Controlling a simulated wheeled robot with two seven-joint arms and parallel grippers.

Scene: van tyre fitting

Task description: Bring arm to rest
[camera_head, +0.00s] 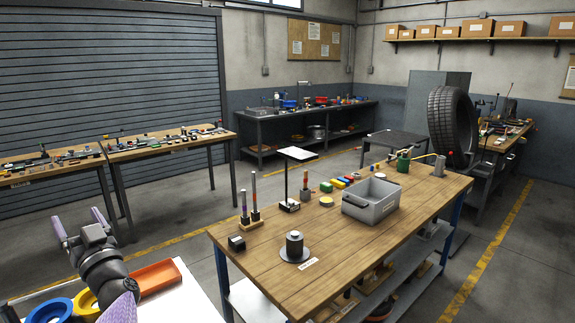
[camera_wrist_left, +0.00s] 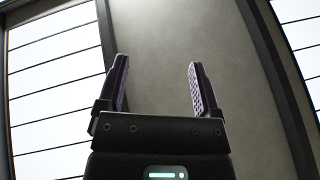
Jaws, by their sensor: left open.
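My left gripper (camera_head: 80,224) is raised at the lower left in the head view, with its fingers pointing up. In the left wrist view the two fingers of the gripper (camera_wrist_left: 157,85) stand wide apart with nothing between them. Behind them are only a grey ceiling surface and bright panes. The gripper is clear of the wooden workbench (camera_head: 345,241) and touches nothing that I can see. My right gripper is in neither view.
Below my left arm are an orange tray (camera_head: 157,276), a blue ring (camera_head: 50,309) and a yellow ring (camera_head: 86,303) on a white surface. The workbench holds a grey bin (camera_head: 369,207), a dark cylinder on a disc (camera_head: 294,246) and a lamp-like stand (camera_head: 297,154). A tyre (camera_head: 452,124) stands behind.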

